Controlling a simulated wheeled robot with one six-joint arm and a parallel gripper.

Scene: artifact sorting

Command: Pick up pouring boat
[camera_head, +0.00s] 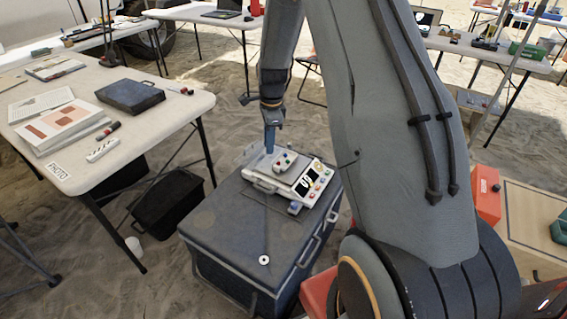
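My gripper (270,148) points down in the middle of the camera view, over a white device (318,182) on top of a grey chest (225,232). One blue finger shows, seen edge-on, so I cannot tell whether the gripper is open or shut. A small pale piece with coloured dots (284,162) is on the device's plate, just right of and below the fingertip. I cannot tell whether they touch. No pouring boat can be made out for certain; this pale piece may be it or its contents.
A small white ring (264,260) lies on the chest's front part. A white table (170,112) at left holds a dark case (130,95), papers and pens. A black crate (168,198) stands below it. A red box (486,194) is at right. My arm hides much of the right centre.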

